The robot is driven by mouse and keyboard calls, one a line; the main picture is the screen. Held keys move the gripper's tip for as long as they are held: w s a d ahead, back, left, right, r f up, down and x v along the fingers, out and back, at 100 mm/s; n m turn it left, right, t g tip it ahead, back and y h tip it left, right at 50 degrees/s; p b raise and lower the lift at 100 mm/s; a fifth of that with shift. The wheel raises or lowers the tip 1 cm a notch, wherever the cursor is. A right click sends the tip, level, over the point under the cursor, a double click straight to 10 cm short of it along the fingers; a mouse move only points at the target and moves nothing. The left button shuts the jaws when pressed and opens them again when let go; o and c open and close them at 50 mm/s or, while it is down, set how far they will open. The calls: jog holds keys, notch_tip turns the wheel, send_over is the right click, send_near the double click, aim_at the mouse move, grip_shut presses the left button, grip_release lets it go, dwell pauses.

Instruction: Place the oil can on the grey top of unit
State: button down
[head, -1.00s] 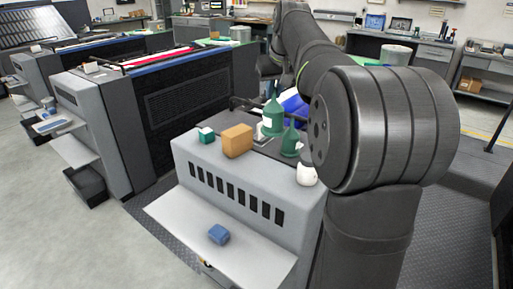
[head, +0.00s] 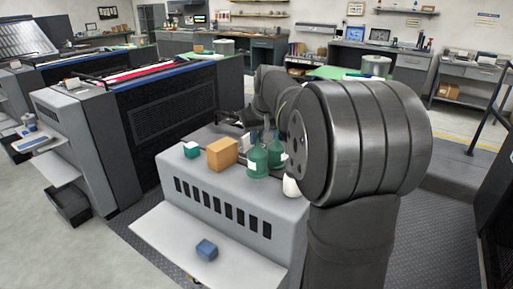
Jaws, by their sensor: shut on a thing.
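A green oil can (head: 257,162) with a pale label is upright at the unit's grey top (head: 196,164), just right of an orange-brown box. My gripper (head: 263,135) is shut on its upper part; the fingers are small and partly lost against the dark arm. I cannot tell whether the can's base touches the top. A second green can (head: 276,153) stands close behind it to the right, partly hidden by my arm.
The orange-brown box (head: 222,154) and a teal cube (head: 191,150) stand left on the top. A white bottle (head: 291,186) is at the right, partly behind my arm. A blue block (head: 206,249) lies on the lower shelf (head: 165,235).

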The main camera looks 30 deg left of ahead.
aim_at(258, 143)
jog(key=shift+f, duration=1.8)
jog(key=c, duration=1.4)
grip_release()
jog(key=shift+f, duration=0.1)
jog(key=shift+c, duration=0.2)
jog(key=shift+d+r, duration=0.1)
jog(key=shift+r, duration=0.35)
jog(key=v, duration=1.1)
jog(key=shift+r, duration=0.2)
jog(key=shift+s, duration=0.1)
